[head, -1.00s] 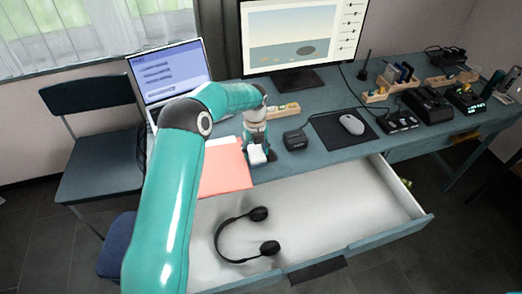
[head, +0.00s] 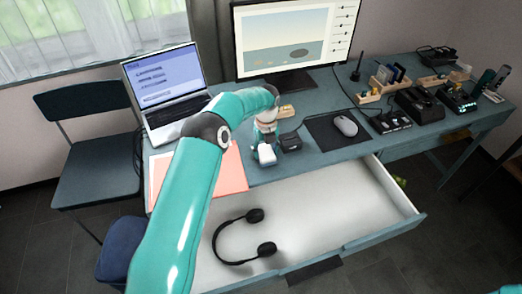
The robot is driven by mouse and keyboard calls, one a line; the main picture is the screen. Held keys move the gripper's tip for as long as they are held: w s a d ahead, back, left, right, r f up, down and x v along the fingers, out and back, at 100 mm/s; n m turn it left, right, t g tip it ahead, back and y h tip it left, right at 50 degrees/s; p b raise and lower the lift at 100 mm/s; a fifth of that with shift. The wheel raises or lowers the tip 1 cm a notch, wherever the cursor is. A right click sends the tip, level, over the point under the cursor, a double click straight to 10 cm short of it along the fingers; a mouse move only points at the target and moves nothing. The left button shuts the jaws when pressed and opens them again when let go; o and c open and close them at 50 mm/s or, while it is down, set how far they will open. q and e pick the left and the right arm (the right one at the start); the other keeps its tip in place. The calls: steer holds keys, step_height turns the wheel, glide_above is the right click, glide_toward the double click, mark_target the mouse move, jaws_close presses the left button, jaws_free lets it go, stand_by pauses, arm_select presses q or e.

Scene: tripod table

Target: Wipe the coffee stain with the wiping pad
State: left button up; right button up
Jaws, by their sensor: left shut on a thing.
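My left gripper (head: 266,143) reaches down over the blue-grey desk (head: 325,157), between the salmon folder and a small black box. It is shut on a small white block, which looks like the wiping pad (head: 267,156). The pad is low, at or just above the desk top near its front edge; I cannot tell whether it touches. I see no coffee stain; the arm and gripper hide part of the desk. My right gripper is out of view.
The black box (head: 291,142) stands close to the right of the pad. The salmon folder (head: 232,170) lies to the left, a laptop (head: 165,85) behind it. A mouse (head: 345,126) on a dark mat is to the right. The open drawer (head: 345,196) below holds headphones (head: 226,240).

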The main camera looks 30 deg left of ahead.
mark_target(251, 161)
arm_select(q)
steer(key=shift+w+d, duration=0.85)
steer(key=shift+w, duration=0.1)
steer(key=shift+r, duration=0.1)
steer(key=shift+s+a, duration=0.35)
steer(key=shift+s+a+f+b, duration=0.2)
steer(key=shift+s+a+b, duration=0.2)
steer(key=shift+s+a, duration=0.2)
steer(key=shift+s+a+b, duration=0.4)
steer(key=shift+s+a, duration=0.45)
steer(key=shift+s, duration=0.3)
steer(key=shift+s+a, duration=0.75)
steer(key=shift+s, duration=0.15)
steer(key=shift+r, duration=0.1)
